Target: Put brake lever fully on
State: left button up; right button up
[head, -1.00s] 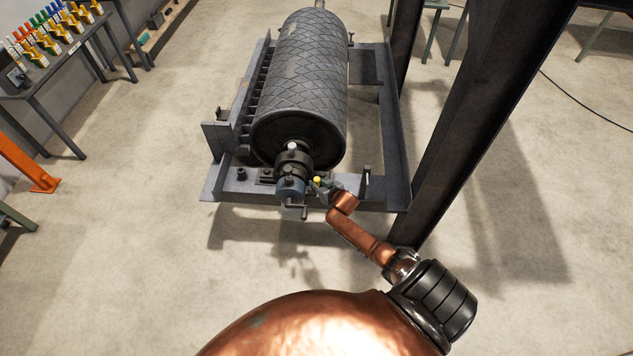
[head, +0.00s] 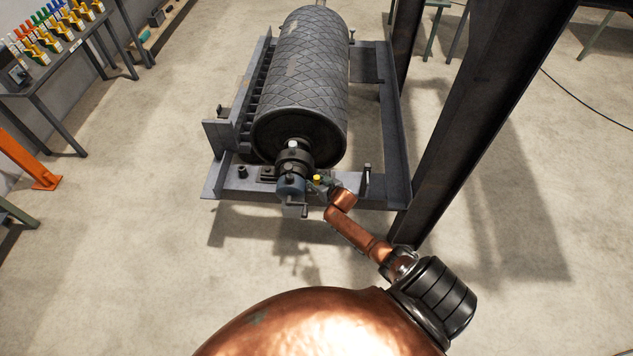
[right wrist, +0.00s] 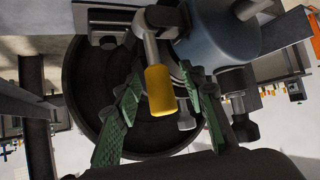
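The brake lever (right wrist: 160,90) has a yellow grip on a grey metal arm and sits by the pulley's near shaft end. In the head view its yellow tip (head: 317,178) shows just right of the blue-grey hub (head: 291,188). My right gripper (right wrist: 165,110) is open, with one green-padded finger on each side of the yellow grip. Gaps show between the grip and both fingers. In the head view my right gripper (head: 328,187) is small and partly hidden by its wrist. My left gripper is not in view.
The large dark pulley drum (head: 305,75) lies in a grey steel frame (head: 385,130). A thick dark post (head: 470,120) stands close to the right of my arm. A table with coloured items (head: 50,65) is at upper left.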

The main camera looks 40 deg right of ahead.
jog(key=v, duration=1.2)
dwell(0.5)
jog(key=s+a+f+n+g, duration=0.1)
jog(key=s+a+f+g, duration=0.15)
jog(key=s+f, duration=1)
jog(key=s+a+f+g, duration=0.25)
jog(key=s+f, duration=0.75)
jog(key=f, duration=0.6)
jog(key=s+a+f+g, duration=0.1)
jog(key=s+a+f, duration=0.2)
jog(key=s, duration=0.6)
jog(key=s+a+f+n+g+y, duration=0.1)
jog(key=s+a+f, duration=0.3)
jog(key=s, duration=0.6)
jog(key=s+a+f+n+g, duration=0.1)
jog(key=s+a+f+g, duration=0.2)
jog(key=s+f, duration=0.3)
jog(key=s+a, duration=0.1)
jog(key=s, duration=0.3)
jog(key=shift+s+a+y, duration=0.2)
jog(key=shift+s+y, duration=0.05)
jog(key=shift+y, duration=0.15)
